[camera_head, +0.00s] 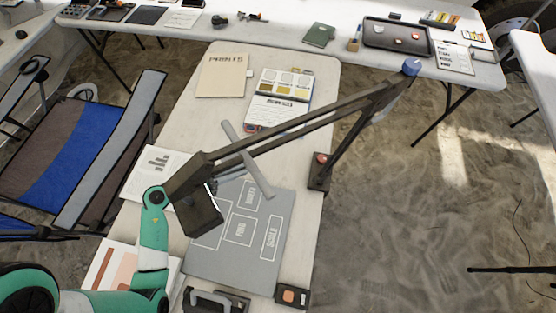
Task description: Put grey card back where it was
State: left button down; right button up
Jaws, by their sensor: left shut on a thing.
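The grey card (238,146) shows as a narrow grey strip, seen nearly edge-on and tilted, over the table and the top of the grey mat. My left gripper (216,188) comes in from the left behind the green wrist and is shut on the grey card. The dark lamp head and arm cover most of the jaws, so the exact grip is hidden. A colour chart booklet (280,92) lies on the table beyond the card. My right gripper is not in view.
A dark jointed lamp (320,112) stands at the table's right edge and reaches across the workspace. The grey labelled mat (262,262) lies below. A tan folder (221,80) lies at the back, papers (150,172) at left, and small dark boxes (292,296) at the front.

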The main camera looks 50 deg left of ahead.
pick_arm(q)
jog(key=d+b+x, duration=0.1)
jog(key=b+x, duration=0.2)
jog(key=x, duration=0.6)
jog(key=b, duration=0.2)
send_over(276, 173)
jog(key=s, duration=0.1)
jog(key=f, duration=0.5)
jog(key=shift+s+a, duration=0.1)
jog(key=shift+a, duration=0.15)
jog(key=shift+w, duration=0.25)
jog(key=f+b, duration=0.4)
jog(key=shift+w+d+f, duration=0.15)
jog(key=shift+w, duration=0.2)
jog(key=shift+r, duration=0.2)
jog(key=shift+f, duration=0.2)
jog(key=c, duration=0.9)
grip_release()
jog(key=shift+c, duration=0.2)
